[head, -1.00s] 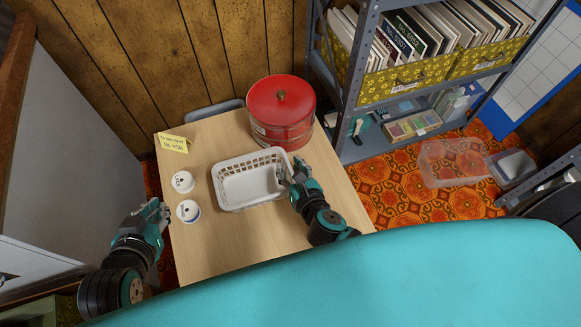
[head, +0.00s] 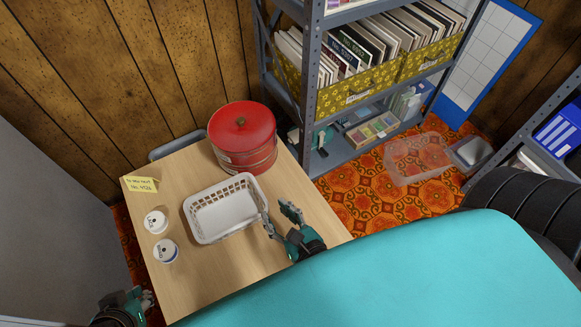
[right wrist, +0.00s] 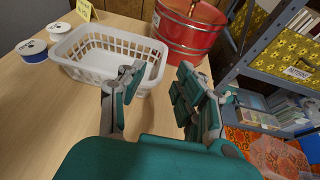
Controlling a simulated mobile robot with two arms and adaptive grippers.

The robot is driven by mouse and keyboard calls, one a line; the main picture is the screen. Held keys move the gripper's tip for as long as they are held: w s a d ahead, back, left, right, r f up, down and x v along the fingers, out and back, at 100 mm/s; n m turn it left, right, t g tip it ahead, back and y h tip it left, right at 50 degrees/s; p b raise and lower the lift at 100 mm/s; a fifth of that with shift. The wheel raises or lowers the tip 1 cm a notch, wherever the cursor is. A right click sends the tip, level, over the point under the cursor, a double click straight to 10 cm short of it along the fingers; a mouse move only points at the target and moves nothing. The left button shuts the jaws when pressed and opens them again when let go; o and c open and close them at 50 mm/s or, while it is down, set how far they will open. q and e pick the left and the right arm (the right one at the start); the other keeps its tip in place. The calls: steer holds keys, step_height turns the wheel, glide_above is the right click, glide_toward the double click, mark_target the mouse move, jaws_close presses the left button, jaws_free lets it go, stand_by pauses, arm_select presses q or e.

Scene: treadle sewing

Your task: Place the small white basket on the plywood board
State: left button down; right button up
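The small white basket (head: 222,209) sits empty on a light wooden table (head: 196,278). In the right wrist view the basket (right wrist: 108,52) lies ahead and to the left of my right gripper. My right gripper (head: 278,214) is beside the basket's right side with its fingers spread and nothing between them. The right wrist view also shows the open fingers (right wrist: 156,80), with the left finger overlapping the basket's near corner; contact cannot be told. My left gripper (head: 143,298) is low at the left, off the table's edge, partly cut off by the frame. I cannot identify a separate plywood board.
A red lidded tin (head: 242,143) stands behind the basket. Two white spools (head: 156,222) and a yellow note (head: 139,184) are at the table's left. A grey shelf (head: 311,100) stands at the right. A clear bin (head: 415,158) is on the patterned floor.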

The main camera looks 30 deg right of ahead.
steer(key=w+a+r+n+y, duration=0.2)
steer(key=a+r+n+y, duration=0.7)
steer(key=n, duration=0.8)
steer(key=s+d+f+n+g+h, duration=0.2)
steer(key=d+f+n+g+h, duration=0.2)
steer(key=d+n, duration=0.3)
steer(key=s+d+f+n+g+h, duration=0.3)
steer(key=d+n, duration=0.5)
steer(key=n, duration=0.5)
steer(key=shift+d+f+n+g+h, duration=0.15)
steer(key=shift+f+n+g+h, duration=0.35)
steer(key=shift+h, duration=0.7)
